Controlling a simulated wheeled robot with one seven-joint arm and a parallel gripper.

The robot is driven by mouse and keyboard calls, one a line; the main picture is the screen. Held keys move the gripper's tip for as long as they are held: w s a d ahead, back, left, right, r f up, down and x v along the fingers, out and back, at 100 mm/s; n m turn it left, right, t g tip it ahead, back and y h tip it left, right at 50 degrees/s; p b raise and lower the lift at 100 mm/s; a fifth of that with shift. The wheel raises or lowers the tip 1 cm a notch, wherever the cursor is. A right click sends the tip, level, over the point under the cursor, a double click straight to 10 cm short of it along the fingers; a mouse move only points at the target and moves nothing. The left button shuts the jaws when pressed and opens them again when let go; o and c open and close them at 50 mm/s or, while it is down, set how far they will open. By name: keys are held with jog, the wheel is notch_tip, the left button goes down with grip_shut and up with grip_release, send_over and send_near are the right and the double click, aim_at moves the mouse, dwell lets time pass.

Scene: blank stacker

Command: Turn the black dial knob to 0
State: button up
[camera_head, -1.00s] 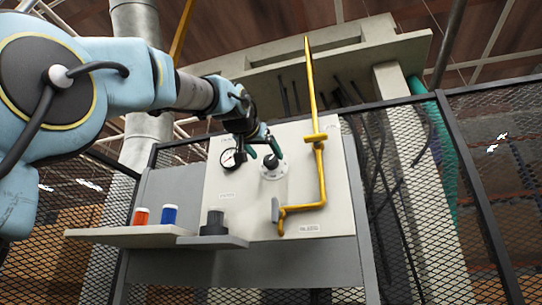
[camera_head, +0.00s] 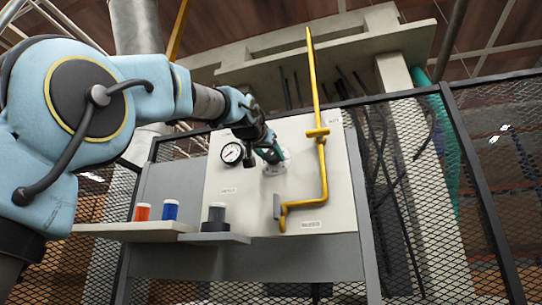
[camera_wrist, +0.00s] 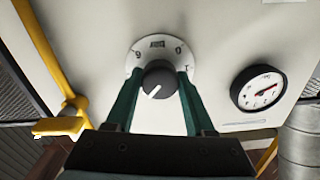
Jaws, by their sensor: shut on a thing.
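The black dial knob (camera_wrist: 158,84) sits on a round white dial plate (camera_wrist: 133,68) with printed digits. It is between the two green fingertips of my gripper (camera_wrist: 157,88), which is shut on it. The knob's white pointer line points to the lower left in the wrist view. A 0-like digit shows at the plate's upper right there, and a 6- or 9-like one at its left. In the head view my gripper (camera_head: 267,153) is at the dial plate (camera_head: 276,168) on the white panel, and the fingers largely hide the knob.
A round gauge (camera_head: 232,153) is left of the dial and a yellow pipe (camera_head: 322,170) with a lever right of it. Mesh fencing flanks the panel.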

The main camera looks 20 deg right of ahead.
grip_shut()
dwell(0.3)
